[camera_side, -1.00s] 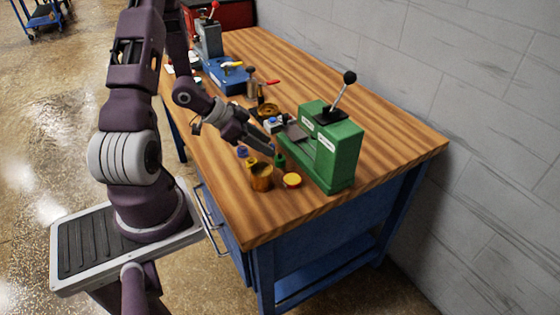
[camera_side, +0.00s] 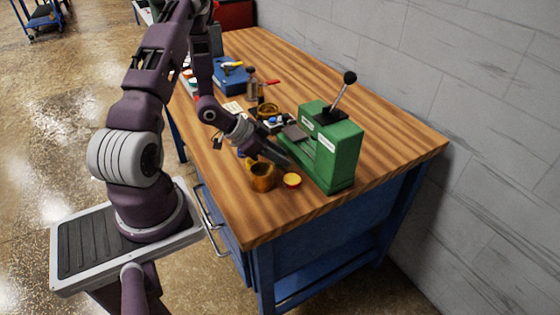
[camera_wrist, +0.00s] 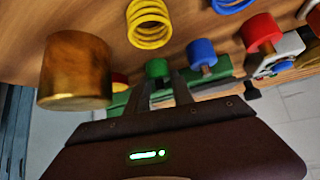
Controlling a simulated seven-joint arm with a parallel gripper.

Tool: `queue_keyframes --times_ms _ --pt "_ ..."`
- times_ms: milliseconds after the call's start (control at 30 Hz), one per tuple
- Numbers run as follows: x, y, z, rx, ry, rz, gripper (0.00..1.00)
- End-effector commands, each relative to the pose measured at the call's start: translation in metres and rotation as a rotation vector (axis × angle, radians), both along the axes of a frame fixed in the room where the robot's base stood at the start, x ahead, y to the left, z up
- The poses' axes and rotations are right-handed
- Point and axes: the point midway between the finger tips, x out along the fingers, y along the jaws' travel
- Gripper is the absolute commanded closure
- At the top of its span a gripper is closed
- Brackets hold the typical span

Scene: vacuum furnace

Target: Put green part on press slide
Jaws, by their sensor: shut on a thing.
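The green part (camera_wrist: 157,68) is a small round-topped piece between my fingertips in the wrist view. My gripper (camera_wrist: 163,82) is shut on it. In the side view my gripper (camera_side: 281,160) is low over the bench, just left of the green press (camera_side: 343,155), and the green part cannot be made out there. The press slide (camera_side: 295,132) appears as a grey plate on the press's left side, beyond my fingertips. In the wrist view part of the press shows behind the fingers.
A brass cup (camera_side: 262,178) and a yellow-topped red disc (camera_side: 292,180) stand close to my gripper. The wrist view shows a yellow ring stack (camera_wrist: 150,22), a blue part (camera_wrist: 203,52) and a red part (camera_wrist: 262,32) nearby. The press lever (camera_side: 343,90) rises above the press.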

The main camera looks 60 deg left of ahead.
Motion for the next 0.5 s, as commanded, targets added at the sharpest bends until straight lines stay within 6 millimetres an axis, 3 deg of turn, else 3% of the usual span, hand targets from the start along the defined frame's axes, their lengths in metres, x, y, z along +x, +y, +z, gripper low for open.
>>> queue_keyframes --times_ms 267,500 --pt "0.001 0.0 0.01 0.001 -0.003 -0.001 1.0" --pt "0.001 0.001 0.066 0.006 -0.007 -0.002 1.0"
